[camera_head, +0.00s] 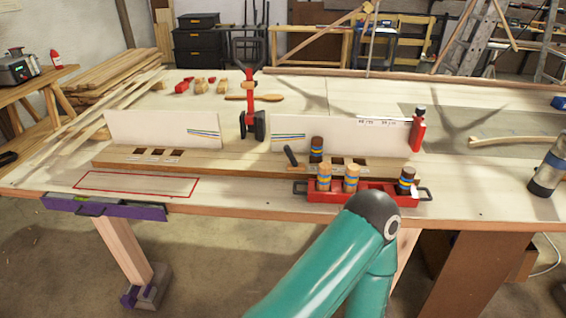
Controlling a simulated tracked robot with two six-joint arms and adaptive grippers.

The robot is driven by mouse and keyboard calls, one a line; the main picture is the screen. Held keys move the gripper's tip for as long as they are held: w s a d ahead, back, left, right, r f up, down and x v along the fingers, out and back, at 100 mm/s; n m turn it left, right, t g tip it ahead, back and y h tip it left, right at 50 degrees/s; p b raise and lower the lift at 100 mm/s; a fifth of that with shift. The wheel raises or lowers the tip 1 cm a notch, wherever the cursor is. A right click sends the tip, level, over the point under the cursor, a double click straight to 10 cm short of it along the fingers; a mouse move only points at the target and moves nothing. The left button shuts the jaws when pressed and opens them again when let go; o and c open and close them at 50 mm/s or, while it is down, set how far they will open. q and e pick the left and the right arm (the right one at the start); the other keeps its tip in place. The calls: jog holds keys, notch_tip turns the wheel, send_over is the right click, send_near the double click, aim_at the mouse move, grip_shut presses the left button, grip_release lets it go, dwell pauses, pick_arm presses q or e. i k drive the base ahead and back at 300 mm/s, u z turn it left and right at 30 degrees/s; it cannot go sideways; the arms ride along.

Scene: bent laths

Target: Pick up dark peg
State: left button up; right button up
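A dark-topped peg (407,181) with blue and yellow bands stands upright at the right end of the red tray (377,194). Another dark-topped peg (317,149) with similar bands stands upright at the long wooden rail (230,165), behind the tray. Two light wooden banded pegs, a left one (324,178) and a right one (351,179), stand in the tray's left half. A small dark stick (291,156) leans at the rail, left of the rear dark peg. A teal arm of mine rises from the bottom in front of the tray; neither gripper shows.
White boards (162,129) stand behind the rail, with a red-and-black clamp (250,105) between them. A red bottle (418,130) stands behind the rail's right end. A metal flask (547,172) stands far right. A purple level (104,207) lies along the table's front edge.

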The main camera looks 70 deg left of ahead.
aim_at(317, 142)
jog(key=k, duration=0.85)
jog(key=u, duration=0.95)
jog(key=i, duration=0.95)
jog(key=u, duration=0.1)
